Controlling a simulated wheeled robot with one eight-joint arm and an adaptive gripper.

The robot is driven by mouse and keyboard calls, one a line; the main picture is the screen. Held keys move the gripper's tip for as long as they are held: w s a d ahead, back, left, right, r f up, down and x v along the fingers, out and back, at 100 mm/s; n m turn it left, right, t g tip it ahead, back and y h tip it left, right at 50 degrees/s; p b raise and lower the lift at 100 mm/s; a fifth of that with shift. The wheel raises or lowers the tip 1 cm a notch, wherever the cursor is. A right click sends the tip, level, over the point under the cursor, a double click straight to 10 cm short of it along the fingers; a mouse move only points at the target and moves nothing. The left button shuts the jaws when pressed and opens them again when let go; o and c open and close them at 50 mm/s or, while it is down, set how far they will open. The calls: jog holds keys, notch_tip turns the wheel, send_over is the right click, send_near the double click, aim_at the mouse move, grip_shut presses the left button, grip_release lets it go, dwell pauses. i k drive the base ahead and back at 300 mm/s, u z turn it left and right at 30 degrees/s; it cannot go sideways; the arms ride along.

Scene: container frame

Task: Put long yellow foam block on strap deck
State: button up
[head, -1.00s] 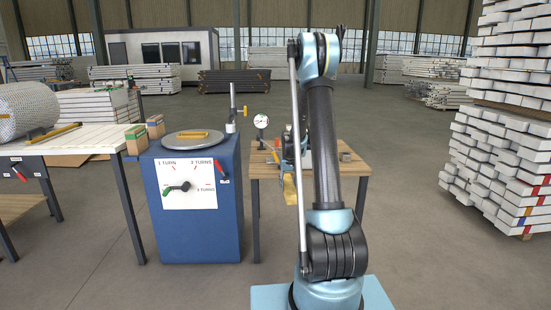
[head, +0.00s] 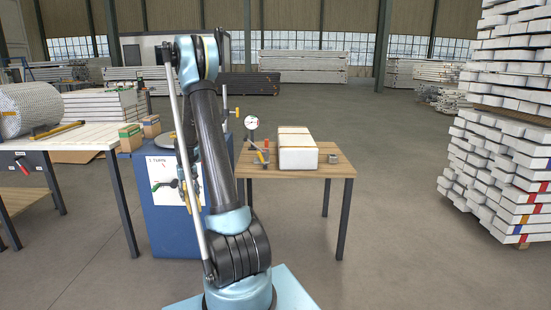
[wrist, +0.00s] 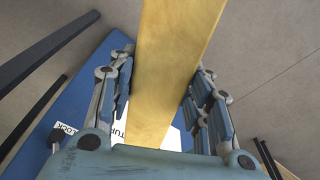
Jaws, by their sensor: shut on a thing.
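The long yellow foam block (wrist: 172,50) fills the middle of the wrist view, running up out of the frame. My gripper (wrist: 163,75) is shut on it, with a finger against each side. In the head view my arm hides most of the gripper; a narrow yellow piece shows beside the arm, in front of the blue cabinet. I cannot tell for sure which surface is the strap deck. A wooden table (head: 330,170) right of my arm bears a large white block (head: 297,150), a round dial gauge (head: 251,122) and a small grey block (head: 334,158).
A white-topped bench (head: 90,140) at left holds a bubble-wrap roll (head: 22,108) and small boxes. White stacked bars (head: 505,150) rise at right. Floor between is clear.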

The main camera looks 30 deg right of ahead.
aim_at(325, 149)
jog(key=z, duration=0.05)
jog(key=k, duration=1)
jog(key=z, duration=0.45)
jog(key=i, duration=1)
